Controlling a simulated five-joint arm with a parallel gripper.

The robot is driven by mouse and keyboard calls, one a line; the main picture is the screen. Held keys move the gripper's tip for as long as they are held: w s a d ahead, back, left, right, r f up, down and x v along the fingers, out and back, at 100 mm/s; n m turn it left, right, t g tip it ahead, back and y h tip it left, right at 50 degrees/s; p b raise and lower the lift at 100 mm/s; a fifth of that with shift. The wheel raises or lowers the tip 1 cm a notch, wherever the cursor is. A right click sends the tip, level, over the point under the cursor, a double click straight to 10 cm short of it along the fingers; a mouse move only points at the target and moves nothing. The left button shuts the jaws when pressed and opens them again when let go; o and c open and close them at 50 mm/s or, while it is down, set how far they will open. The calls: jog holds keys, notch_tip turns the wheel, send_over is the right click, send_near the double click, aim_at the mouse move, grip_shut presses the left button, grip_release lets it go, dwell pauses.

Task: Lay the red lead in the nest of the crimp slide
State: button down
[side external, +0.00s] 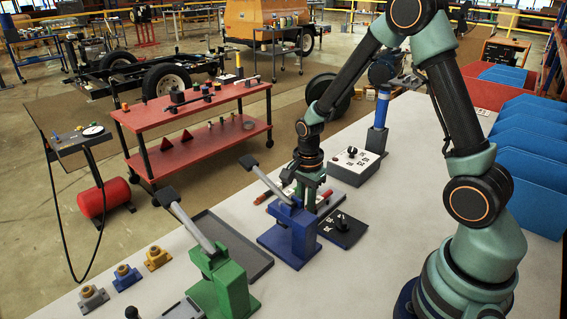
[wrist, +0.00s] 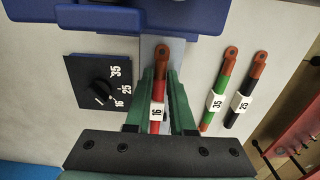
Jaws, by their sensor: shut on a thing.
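The red lead (wrist: 158,92) has a copper-coloured lug with a hole and a white tag marked 16. My gripper (wrist: 161,76) is shut on it, with a green finger on each side. The lug points at the blue crimp press (wrist: 210,14), which also stands in the side view (side external: 290,236). A pale grey strip, apparently the crimp slide (wrist: 148,52), runs out from the press under the lead. The nest is hidden by the lead and fingers, and I cannot tell whether the lead touches it. In the side view my gripper (side external: 308,200) is low behind the press.
A green lead (wrist: 216,92) tagged 35 and a black lead (wrist: 246,90) tagged 25 lie to the right. A black dial plate (wrist: 86,72) lies left. A green press (side external: 222,285) and grey tray (side external: 232,243) stand nearby.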

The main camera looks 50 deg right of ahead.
jog(key=shift+f, duration=0.1)
dwell(0.3)
jog(key=c, duration=0.7)
grip_release()
notch_tip(320, 180, up, 11)
jog(key=s+a+r+n+t, duration=0.1)
jog(key=s+r+n+t, duration=0.1)
jog(key=n, duration=0.4)
jog(key=s+a+r+n+t, duration=0.1)
jog(key=s+a+r+n, duration=0.1)
jog(key=r+n, duration=0.3)
jog(key=s+a+r+n+t, duration=0.2)
jog(key=s+r+n, duration=0.2)
jog(key=n, duration=0.3)
jog(key=shift+s+a+r+t, duration=0.15)
jog(key=shift+s+a+t, duration=0.1)
jog(key=shift+t, duration=0.05)
